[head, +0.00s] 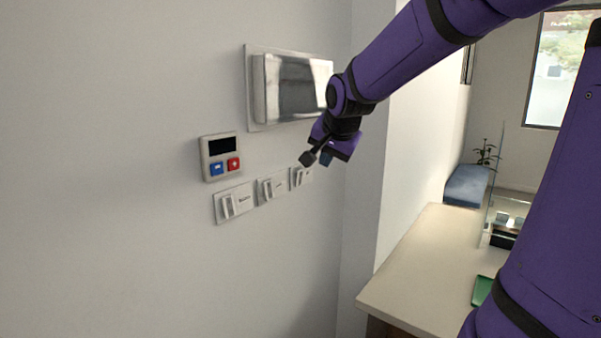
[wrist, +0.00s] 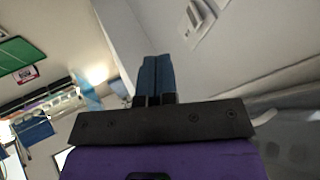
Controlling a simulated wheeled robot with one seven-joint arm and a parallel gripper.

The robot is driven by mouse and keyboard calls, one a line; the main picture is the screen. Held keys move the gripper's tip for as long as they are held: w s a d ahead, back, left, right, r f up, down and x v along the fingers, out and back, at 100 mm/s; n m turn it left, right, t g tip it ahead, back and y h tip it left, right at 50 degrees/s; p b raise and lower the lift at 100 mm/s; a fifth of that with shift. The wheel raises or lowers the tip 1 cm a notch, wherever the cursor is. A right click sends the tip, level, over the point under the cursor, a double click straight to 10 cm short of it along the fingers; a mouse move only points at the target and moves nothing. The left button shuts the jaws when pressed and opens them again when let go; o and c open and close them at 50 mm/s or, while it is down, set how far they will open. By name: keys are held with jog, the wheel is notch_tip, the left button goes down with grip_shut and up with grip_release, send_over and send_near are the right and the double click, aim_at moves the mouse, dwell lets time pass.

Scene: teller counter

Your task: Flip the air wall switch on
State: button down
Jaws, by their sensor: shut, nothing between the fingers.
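Three white wall switches sit in a slanting row on the grey wall: a left switch (head: 233,203), a middle switch (head: 267,190) and a right switch (head: 300,177). Each has a raised rocker and a small label that is too small to read, so I cannot tell which is the air switch. My gripper (head: 326,160) is near the right switch, just to its right in the picture, and appears apart from the wall. In the wrist view, its blue fingers (wrist: 156,76) are together and empty. One switch plate (wrist: 197,18) shows above and right of them.
A counter (head: 425,265) with a green tray (head: 482,290) stands at right, past the wall corner.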

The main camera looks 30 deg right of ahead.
jog(key=w, duration=0.1)
jog(key=w+d+m, duration=0.1)
jog(key=shift+w+d+f, duration=0.15)
jog(key=shift+w+d, duration=0.15)
jog(key=shift+w, duration=0.05)
send_near(302, 183)
jog(key=shift+x, duration=2.2)
